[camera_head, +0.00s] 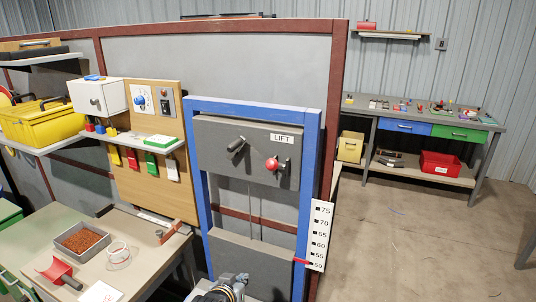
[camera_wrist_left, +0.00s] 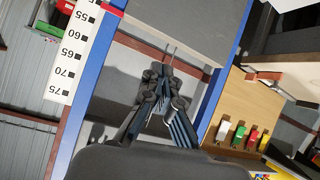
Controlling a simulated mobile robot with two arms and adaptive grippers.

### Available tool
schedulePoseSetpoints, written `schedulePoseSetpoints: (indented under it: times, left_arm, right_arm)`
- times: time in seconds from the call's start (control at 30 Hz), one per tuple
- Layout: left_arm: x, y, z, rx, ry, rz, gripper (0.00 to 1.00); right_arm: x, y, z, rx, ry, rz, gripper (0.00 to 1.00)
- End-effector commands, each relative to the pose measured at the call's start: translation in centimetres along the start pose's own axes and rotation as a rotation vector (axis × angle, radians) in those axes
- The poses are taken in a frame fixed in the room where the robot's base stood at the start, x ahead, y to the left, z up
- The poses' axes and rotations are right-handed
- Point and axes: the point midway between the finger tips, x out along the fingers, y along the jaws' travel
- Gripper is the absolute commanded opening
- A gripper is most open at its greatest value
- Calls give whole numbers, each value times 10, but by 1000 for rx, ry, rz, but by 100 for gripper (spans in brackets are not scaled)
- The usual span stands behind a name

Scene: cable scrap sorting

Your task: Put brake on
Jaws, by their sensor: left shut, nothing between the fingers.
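The lift frame (camera_head: 313,130) is blue, with a grey panel (camera_head: 215,137) marked LIFT (camera_head: 283,138). The panel carries a black-handled lever (camera_head: 237,146) and a red knob (camera_head: 272,164) on a dark lever; neither is labelled as the brake. Below hangs a grey block (camera_head: 252,262). A white scale (camera_head: 319,235) has a red pointer (camera_head: 302,262) near 50. My left gripper (camera_head: 232,283) is low in front of the block, below and apart from both levers. In the left wrist view my left gripper (camera_wrist_left: 157,72) is shut and empty. My right gripper is out of view.
A wooden board (camera_head: 130,190) with a shelf and switches stands left of the lift. A workbench (camera_head: 140,265) at lower left holds a tray of reddish granules (camera_head: 82,240) and a red scoop (camera_head: 55,270).

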Motion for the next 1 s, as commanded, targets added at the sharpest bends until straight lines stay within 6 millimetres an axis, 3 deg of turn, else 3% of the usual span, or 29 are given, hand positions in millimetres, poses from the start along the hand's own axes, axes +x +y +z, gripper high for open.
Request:
schedulePoseSetpoints:
  times: [0.03,0.2,0.3,0.4,0.5,0.6,1.0]
  left_arm:
    - [-10,10,-53,-5,79,15,0]
    - [-56,37,-187,-20,293,65,0]
    - [-89,50,-246,-25,397,92,0]
    - [-117,60,-288,-29,474,114,0]
    - [-136,66,-312,-30,523,128,0]
    - [-146,69,-324,-31,548,135,0]
    - [-147,70,-327,-31,552,136,0]
  right_arm:
    - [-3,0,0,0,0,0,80]
    - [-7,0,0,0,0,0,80]
    - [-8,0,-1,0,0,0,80]
    - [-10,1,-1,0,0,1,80]
    - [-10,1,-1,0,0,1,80]
    - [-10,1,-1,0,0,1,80]
    - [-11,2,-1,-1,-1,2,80]
